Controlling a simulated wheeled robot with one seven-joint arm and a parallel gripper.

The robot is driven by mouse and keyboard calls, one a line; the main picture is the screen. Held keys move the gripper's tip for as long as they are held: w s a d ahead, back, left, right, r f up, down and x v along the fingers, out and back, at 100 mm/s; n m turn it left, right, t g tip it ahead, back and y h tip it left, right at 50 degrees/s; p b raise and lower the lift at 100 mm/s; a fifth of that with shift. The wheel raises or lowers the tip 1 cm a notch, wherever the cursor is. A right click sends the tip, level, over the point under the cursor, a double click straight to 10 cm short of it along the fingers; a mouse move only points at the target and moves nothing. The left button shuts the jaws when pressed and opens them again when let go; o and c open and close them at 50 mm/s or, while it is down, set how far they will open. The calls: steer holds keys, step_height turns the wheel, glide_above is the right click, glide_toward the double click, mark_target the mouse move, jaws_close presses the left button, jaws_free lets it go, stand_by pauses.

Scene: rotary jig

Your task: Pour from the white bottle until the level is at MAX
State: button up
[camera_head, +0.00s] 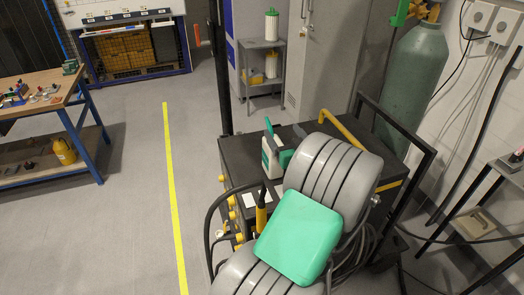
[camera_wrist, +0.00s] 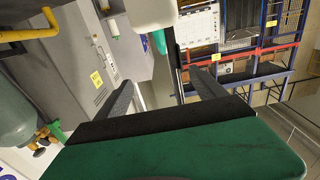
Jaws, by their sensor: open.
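A white container with green parts (camera_head: 268,152) stands on the black cabinet in the head view, just behind my grey arm. I cannot tell for sure whether it is the white bottle. A pale rounded thing (camera_wrist: 153,13), cut off by the top edge, shows in the wrist view above my gripper; what it is cannot be told. My gripper (camera_wrist: 162,88) has its two dark fingers apart, with nothing visible between them. In the head view my arm hides most of the gripper. No MAX mark can be made out.
The black cabinet (camera_head: 238,158) has yellow knobs, cables and a yellow rail. A green gas cylinder (camera_head: 412,80) stands behind it. Another white container with a green top (camera_head: 271,25) is on the shelf trolley. A workbench (camera_head: 45,88) stands left; floor beside the yellow line is clear.

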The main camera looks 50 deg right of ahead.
step_height(320, 180, down, 10)
steer(key=b, duration=1)
steer(key=a+p+x, duration=0.1)
steer(key=p+x, duration=0.2)
steer(key=x, duration=0.5)
steer(key=shift+w+d+f+p, duration=0.2)
steer(key=shift+w+f+p, duration=0.15)
steer(key=shift+w, duration=0.15)
steer(key=shift+c, duration=0.6)
jaws_close()
steer(key=shift+r, duration=0.1)
